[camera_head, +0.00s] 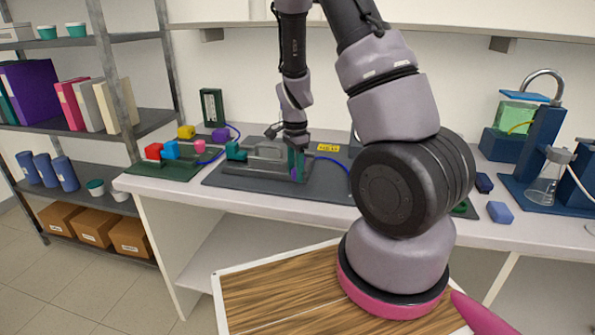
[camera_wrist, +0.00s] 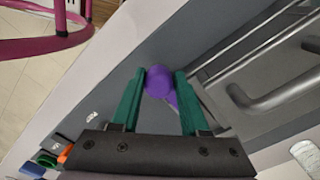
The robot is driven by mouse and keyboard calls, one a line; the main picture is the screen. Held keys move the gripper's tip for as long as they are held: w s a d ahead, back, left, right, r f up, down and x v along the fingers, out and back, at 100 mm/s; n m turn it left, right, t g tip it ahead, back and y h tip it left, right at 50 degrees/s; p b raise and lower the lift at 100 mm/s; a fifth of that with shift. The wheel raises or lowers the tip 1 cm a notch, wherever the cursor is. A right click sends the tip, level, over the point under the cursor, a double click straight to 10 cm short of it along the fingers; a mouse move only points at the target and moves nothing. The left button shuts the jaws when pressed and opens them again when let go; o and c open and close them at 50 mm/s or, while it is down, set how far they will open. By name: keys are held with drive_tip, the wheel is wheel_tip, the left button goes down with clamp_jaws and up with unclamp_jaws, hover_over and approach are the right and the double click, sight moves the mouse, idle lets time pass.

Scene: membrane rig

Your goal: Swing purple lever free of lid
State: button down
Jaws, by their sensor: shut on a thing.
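The purple lever's round knob (camera_wrist: 159,82) sits between the green fingertips of my gripper (camera_wrist: 160,80) in the wrist view. The fingers touch it on both sides, and my gripper is shut on it. A short piece of purple stem shows below the knob, close to the grey lid's edge; the rest is hidden. The grey lid (camera_wrist: 215,65) with its bar handle (camera_wrist: 265,98) lies to the right. In the head view my gripper (camera_head: 296,172) reaches down at the right end of the grey rig (camera_head: 266,152). I cannot tell whether the lever still overlaps the lid.
The rig stands on a dark mat (camera_head: 235,182) on the white bench. A green board (camera_head: 170,172) with coloured blocks lies to the left. A blue stand with a flask (camera_head: 545,180) is at the far right.

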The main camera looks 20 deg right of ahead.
drive_tip(key=shift+w+d+r, duration=0.1)
drive_tip(key=shift+w+d, duration=0.15)
drive_tip(key=shift+c, duration=2.3)
unclamp_jaws()
drive_tip(key=shift+s, duration=0.1)
drive_tip(key=shift+a, duration=0.1)
wheel_tip(320, 180, up, 10)
drive_tip(key=shift+r, duration=0.1)
drive_tip(key=shift+s+r, duration=0.1)
drive_tip(key=shift+r, duration=0.2)
